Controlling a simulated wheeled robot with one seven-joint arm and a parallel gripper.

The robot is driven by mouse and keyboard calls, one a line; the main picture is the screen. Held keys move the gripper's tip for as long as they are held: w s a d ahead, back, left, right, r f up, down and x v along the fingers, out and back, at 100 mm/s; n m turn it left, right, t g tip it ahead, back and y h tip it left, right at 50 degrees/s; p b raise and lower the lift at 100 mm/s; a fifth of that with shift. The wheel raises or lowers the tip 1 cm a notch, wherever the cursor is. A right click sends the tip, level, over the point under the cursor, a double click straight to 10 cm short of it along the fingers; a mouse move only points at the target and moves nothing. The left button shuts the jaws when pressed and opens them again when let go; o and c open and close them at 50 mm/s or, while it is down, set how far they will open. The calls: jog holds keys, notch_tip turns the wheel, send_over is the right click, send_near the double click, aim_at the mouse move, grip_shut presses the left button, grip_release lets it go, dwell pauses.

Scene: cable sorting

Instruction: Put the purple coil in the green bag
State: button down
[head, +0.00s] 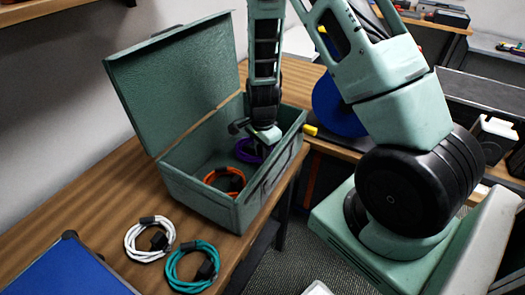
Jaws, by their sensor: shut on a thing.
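The green bag (203,197) looks like a hard-sided box with its lid raised, and it stands on the wooden table. The purple coil (245,151) is at the far right part of its opening, within the walls as seen from here. My gripper (262,140) points down over the same spot and is shut on the purple coil. The gripper partly hides the coil. I cannot tell whether the coil touches the bottom.
An orange coil (213,175) lies inside the green bag. A white coil (133,234) and a teal coil (175,270) lie on the wooden table (80,210) in front of it. A blue item (65,272) is at the lower left.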

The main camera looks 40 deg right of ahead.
jog(key=shift+f, duration=0.1)
jog(key=c, duration=1.2)
grip_release()
notch_tip(320, 180, up, 12)
jog(key=shift+f, duration=0.1)
jog(key=s+a+r+n+y, duration=0.1)
jog(key=s+a+r+n, duration=0.2)
jog(key=a+n, duration=0.35)
jog(key=s+a+r+n, duration=0.3)
jog(key=a+n, duration=0.1)
jog(key=a, duration=0.5)
jog(key=s+a+r+n, duration=0.2)
jog(key=s+a+n, duration=0.2)
jog(key=s+n, duration=0.3)
jog(key=s+a+r+n, duration=0.2)
jog(key=s+a+n, duration=0.3)
jog(key=s+n, duration=0.3)
jog(key=shift+r+n, duration=0.35)
jog(key=shift+n, duration=0.1)
